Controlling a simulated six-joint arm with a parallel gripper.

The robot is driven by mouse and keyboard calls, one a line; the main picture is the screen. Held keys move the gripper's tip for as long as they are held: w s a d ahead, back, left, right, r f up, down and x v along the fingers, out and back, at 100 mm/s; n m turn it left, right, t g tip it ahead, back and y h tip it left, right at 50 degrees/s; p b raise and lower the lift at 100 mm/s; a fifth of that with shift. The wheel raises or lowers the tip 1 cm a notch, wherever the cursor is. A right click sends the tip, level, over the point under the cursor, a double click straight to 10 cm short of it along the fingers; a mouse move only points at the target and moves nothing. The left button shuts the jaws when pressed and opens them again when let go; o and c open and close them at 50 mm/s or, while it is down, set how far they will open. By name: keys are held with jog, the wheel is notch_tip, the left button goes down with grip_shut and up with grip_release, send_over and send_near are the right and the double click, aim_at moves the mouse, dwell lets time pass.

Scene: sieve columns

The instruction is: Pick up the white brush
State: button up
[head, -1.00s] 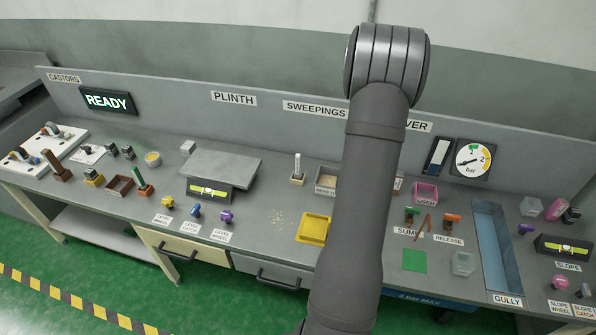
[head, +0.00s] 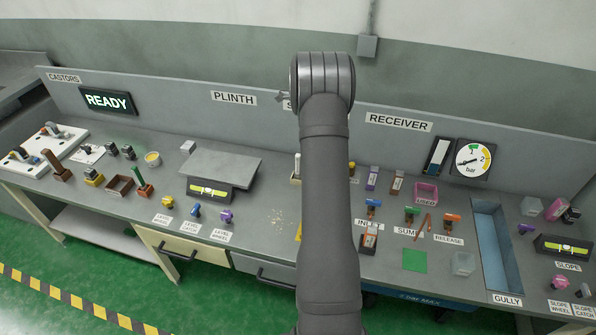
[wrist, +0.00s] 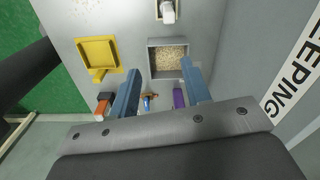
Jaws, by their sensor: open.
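The white brush (wrist: 168,11) stands in a small holder at the top edge of the wrist view, beyond the box of grains. In the head view only a sliver of the brush (head: 297,167) shows at the left edge of my arm. My gripper (wrist: 160,68) is open and empty, with its two blue fingers apart above the bench. The brush is ahead of the fingertips and not between them. In the head view my own arm hides the gripper fingers.
A grey box of grains (wrist: 152,58) lies below the fingertips. A yellow dustpan (wrist: 83,54) is to its left, with scattered crumbs (wrist: 88,5) above it. Valves with orange, blue and purple (wrist: 178,98) parts stand near the fingers. The back panel (wrist: 240,50) rises on the right.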

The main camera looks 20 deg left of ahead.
jog(key=a+f, duration=0.1)
jog(key=f, duration=0.2)
jog(key=a+f+m, duration=0.1)
jog(key=f, duration=0.2)
jog(key=w+a+f+m, duration=0.1)
jog(key=f, duration=0.3)
jog(key=shift+a+f, duration=0.1)
jog(key=shift+w+f, duration=0.2)
jog(key=shift+f, duration=1.15)
jog(key=shift+w+f, duration=0.15)
jog(key=shift+f, duration=1.15)
grip_shut()
